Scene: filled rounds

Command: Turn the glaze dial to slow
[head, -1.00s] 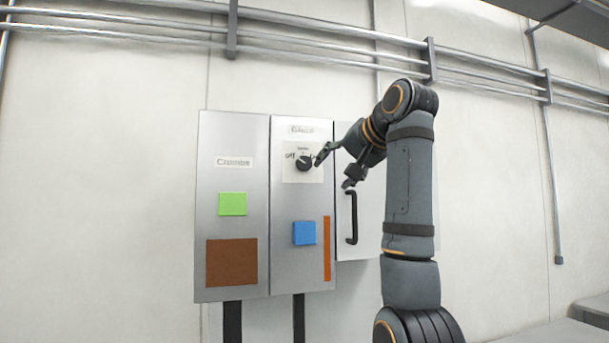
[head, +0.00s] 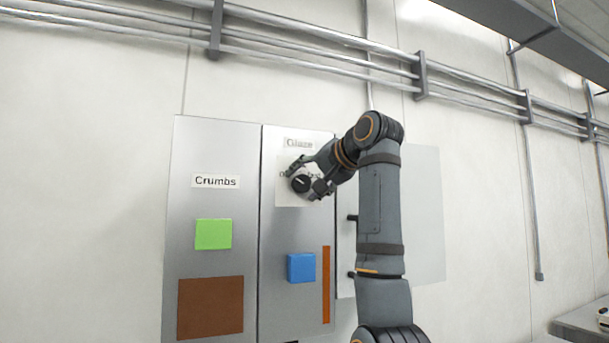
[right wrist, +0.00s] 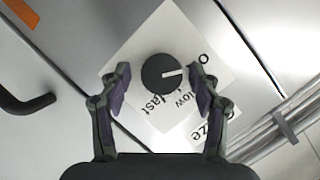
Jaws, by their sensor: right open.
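The glaze dial (head: 300,184) is a round black knob on a white plate (head: 286,197) under the "Glaze" label (head: 299,143). In the right wrist view the dial (right wrist: 159,74) shows a white mark pointing right, roughly toward the partly hidden "off" word. The words "slow" (right wrist: 187,101) and "fast" (right wrist: 160,106) are printed beside it. My right gripper (head: 305,178) is at the dial. In the right wrist view its open fingers (right wrist: 159,80) stand on either side of the dial, with gaps showing. My left gripper is not in view.
The "Crumbs" panel (head: 200,155) on the left has a green square (head: 213,234) and a brown square (head: 211,307). A blue square (head: 301,267) and an orange strip (head: 326,285) lie below the dial. A black handle (right wrist: 22,104) is nearby. Pipes (head: 310,58) run above.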

